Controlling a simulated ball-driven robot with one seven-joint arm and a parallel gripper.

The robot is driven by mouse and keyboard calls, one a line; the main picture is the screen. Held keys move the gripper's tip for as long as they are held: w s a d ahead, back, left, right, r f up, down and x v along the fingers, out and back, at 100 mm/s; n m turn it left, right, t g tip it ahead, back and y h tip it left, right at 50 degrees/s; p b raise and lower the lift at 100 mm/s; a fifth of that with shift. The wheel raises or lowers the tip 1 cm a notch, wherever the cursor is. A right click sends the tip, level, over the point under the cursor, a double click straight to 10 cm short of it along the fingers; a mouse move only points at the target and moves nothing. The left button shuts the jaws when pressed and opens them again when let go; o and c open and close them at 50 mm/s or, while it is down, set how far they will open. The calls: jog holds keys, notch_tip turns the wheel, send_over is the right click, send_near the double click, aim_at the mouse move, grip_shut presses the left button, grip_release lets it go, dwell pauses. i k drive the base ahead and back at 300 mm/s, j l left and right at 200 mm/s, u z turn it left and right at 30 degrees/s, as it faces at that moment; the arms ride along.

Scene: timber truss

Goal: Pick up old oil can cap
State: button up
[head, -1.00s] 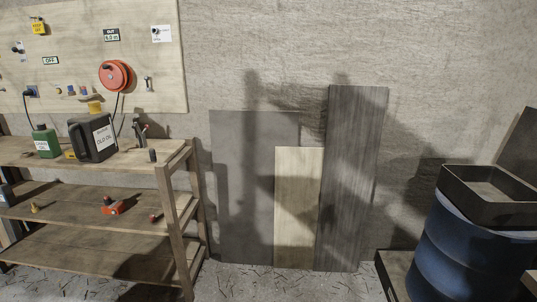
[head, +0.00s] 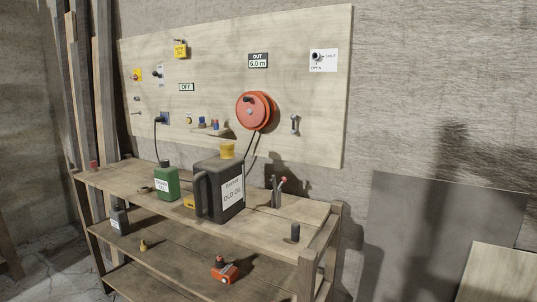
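A dark grey can with a white label reading OLD OIL (head: 217,190) stands upright on the top shelf of the wooden rack in the head view. A yellow piece (head: 228,150) sits on top of it; it may be the can's cap or a funnel, I cannot tell which. A small dark upright cylinder (head: 295,232) stands on the same shelf, to the right of the can near the end. No other piece clearly shows as a cap. My gripper is not in view.
A green bottle (head: 166,184) stands left of the can, and a small holder with tools (head: 278,190) right of it. The wooden rack (head: 262,236) has lower shelves with a red item (head: 225,270).

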aim_at(226, 145)
jog(key=i+u, duration=0.25)
jog(key=i+l+u, duration=0.2)
jog(key=i, duration=0.2)
jog(key=i+j+u, duration=0.1)
jog(key=i, duration=0.25)
